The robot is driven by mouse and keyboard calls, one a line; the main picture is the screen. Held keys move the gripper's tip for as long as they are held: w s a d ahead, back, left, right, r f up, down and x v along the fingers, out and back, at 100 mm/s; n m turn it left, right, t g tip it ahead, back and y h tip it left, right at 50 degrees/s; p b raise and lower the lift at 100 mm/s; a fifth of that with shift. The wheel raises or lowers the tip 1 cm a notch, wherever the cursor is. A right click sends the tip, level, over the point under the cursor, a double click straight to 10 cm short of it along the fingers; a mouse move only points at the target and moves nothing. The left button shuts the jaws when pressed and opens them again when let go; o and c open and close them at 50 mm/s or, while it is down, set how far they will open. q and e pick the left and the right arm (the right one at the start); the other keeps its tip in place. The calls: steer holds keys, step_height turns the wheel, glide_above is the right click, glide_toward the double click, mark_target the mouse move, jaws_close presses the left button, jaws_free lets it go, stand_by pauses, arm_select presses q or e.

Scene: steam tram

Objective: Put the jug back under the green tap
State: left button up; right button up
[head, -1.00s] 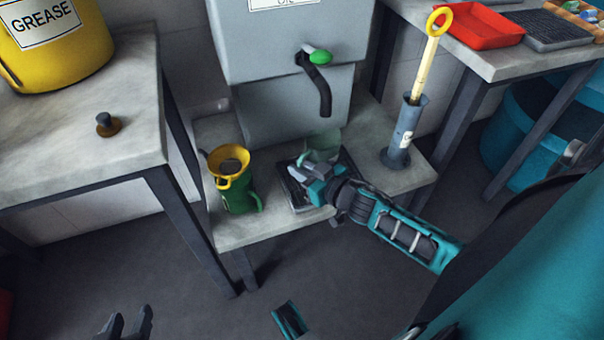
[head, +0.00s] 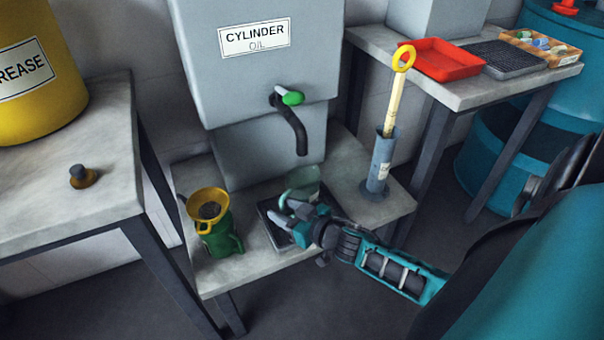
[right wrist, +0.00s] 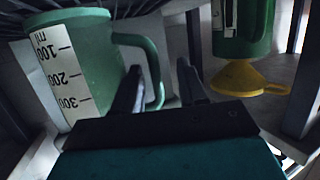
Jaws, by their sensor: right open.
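The translucent green jug (head: 302,178) stands upright on the dark drip tray (head: 276,234), roughly below the spout (head: 301,138) of the tap with the green lever (head: 292,98). My right gripper (head: 291,210) is in front of the jug and hides its lower part. In the right wrist view the jug (right wrist: 85,60), with its scale marks, is at the left, seen upside down. Its handle (right wrist: 155,75) lies between the open fingers of my right gripper (right wrist: 160,78), with gaps showing beside it. My left gripper is out of view.
A green can (head: 222,240) with a yellow funnel (head: 208,204) stands left of the tray. A grey cylinder (head: 379,165) holding a yellow-handled tool stands to the right. The grey cylinder oil tank (head: 240,75) rises behind. Side benches flank the low stand.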

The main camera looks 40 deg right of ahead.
steer(key=p+v, duration=0.3)
steer(key=v, duration=0.8)
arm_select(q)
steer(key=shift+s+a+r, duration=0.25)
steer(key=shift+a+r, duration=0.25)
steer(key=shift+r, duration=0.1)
arm_select(e)
steer(key=s+a+r+g, duration=0.1)
steer(key=a+g, duration=0.1)
steer(key=a, duration=0.6)
steer(key=s+a+r+g, duration=0.2)
steer(key=a, duration=0.6)
steer(key=shift+a+n, duration=0.15)
steer(key=shift+n, duration=0.25)
steer(key=shift+s, duration=0.1)
arm_select(q)
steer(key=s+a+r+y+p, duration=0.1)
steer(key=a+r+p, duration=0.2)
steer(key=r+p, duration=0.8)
steer(key=p, duration=0.4)
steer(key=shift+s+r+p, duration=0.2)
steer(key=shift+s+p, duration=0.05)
steer(key=shift+p, duration=0.05)
arm_select(e)
steer(key=s+d+r, duration=0.1)
steer(key=d+r, duration=0.2)
steer(key=r, duration=0.8)
steer(key=shift+s+r, duration=0.2)
